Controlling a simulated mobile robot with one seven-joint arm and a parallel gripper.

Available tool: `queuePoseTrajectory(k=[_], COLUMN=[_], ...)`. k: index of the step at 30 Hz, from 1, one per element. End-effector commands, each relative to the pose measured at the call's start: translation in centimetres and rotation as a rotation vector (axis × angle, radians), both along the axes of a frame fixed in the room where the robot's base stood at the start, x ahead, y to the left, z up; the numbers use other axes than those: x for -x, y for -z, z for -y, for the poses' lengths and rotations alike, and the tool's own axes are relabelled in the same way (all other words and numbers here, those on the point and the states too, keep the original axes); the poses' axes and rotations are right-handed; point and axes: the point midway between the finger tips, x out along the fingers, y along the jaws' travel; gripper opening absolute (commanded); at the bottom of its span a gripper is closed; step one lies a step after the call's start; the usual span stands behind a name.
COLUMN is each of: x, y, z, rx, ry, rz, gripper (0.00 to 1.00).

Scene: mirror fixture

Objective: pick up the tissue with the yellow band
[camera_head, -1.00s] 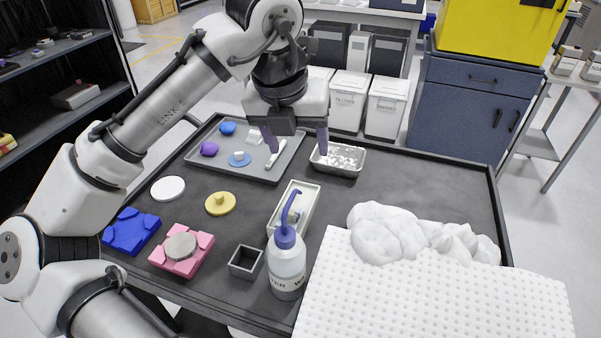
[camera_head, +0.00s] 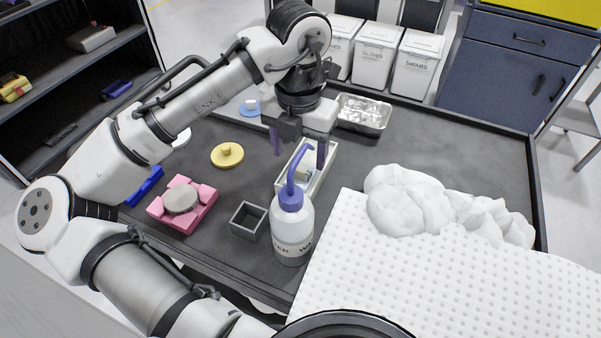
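My gripper (camera_head: 299,148) is open, with its two purple fingers pointing down and a gap between them. It is over the far end of a narrow pale tray (camera_head: 325,168). In that tray lie small pale items (camera_head: 303,173), partly hidden by the nozzle of the wash bottle; I cannot make out which is the tissue or see a yellow band clearly. Nothing shows between the fingertips. I cannot tell their exact height above the tray.
The wash bottle (camera_head: 293,232) stands upright right in front of the tray. A dark square box (camera_head: 248,221), a pink fixture (camera_head: 183,205) and a yellow disc (camera_head: 227,155) are to the left. White crumpled material (camera_head: 410,200) and a dimpled white pad (camera_head: 420,285) are right. A metal tray (camera_head: 362,113) is behind.

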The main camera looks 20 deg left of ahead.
Motion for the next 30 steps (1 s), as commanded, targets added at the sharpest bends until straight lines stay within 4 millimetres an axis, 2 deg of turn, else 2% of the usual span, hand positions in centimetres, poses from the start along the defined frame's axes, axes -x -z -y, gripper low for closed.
queuePoseTrajectory(k=[10,19,30], x=[-0.5,-0.5,-0.5], y=[4.3,4.9,4.8], z=[-0.2,-0.2,-0.2], rx=[-0.001,-0.001,-0.001], ry=[-0.001,0.0,0.0], rz=[-0.001,0.0,0.0], gripper=[0.64,0.64,0.16])
